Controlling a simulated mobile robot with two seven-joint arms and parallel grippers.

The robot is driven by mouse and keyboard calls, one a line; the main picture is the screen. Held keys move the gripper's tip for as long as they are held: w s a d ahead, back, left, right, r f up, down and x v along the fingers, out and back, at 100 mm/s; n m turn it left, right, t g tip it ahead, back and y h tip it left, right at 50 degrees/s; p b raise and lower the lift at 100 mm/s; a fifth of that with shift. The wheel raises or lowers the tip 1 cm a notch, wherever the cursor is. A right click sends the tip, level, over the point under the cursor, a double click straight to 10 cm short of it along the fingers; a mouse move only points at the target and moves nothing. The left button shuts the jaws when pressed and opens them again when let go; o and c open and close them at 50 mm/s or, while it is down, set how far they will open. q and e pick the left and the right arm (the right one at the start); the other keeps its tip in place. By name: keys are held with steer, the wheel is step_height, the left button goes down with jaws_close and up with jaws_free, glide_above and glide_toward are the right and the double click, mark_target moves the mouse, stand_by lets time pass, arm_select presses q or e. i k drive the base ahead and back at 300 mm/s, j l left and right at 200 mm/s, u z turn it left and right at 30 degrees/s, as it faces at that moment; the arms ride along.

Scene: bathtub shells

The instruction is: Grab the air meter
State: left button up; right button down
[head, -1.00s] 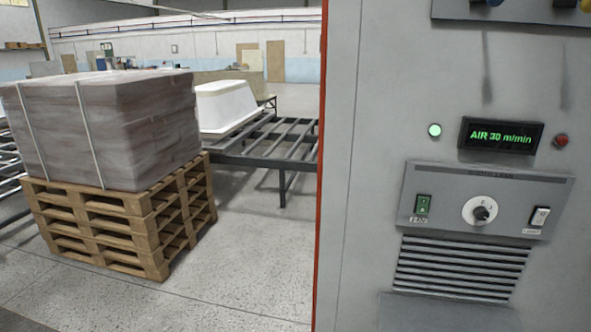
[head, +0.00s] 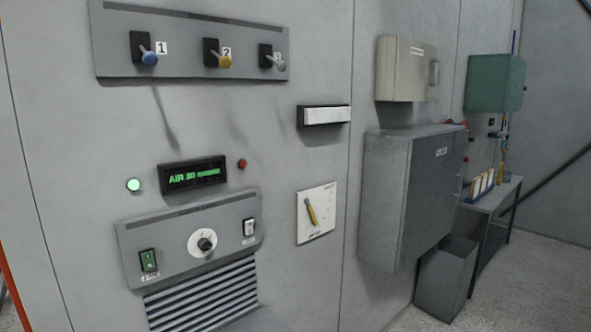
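A black display (head: 193,175) on the grey wall panel shows green letters starting "AIR 30"; the rest is blurred. A green lamp (head: 133,185) is lit at its left and a small red lamp (head: 242,164) sits at its upper right. No loose item that I can name for sure as the air meter shows. Small upright yellow and white items (head: 482,184) stand on a side bench (head: 493,197) at the far right, too small to identify. Neither of my grippers is in view.
Below the display is a control box (head: 190,240) with a knob and switches. Above is a panel with several levers (head: 190,45). Floor shows at lower right.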

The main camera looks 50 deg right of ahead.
mark_target(497, 182)
steer(key=z, duration=3.1)
steer(key=i+z, duration=0.25)
steer(key=i, duration=0.35)
steer(key=i+z, duration=0.1)
steer(key=i, duration=2.65)
steer(key=i+z, duration=0.1)
steer(key=i, duration=1)
steer(key=i+j, duration=0.15)
steer(key=i, duration=0.9)
steer(key=i+l, duration=0.1)
steer(key=i, duration=1.55)
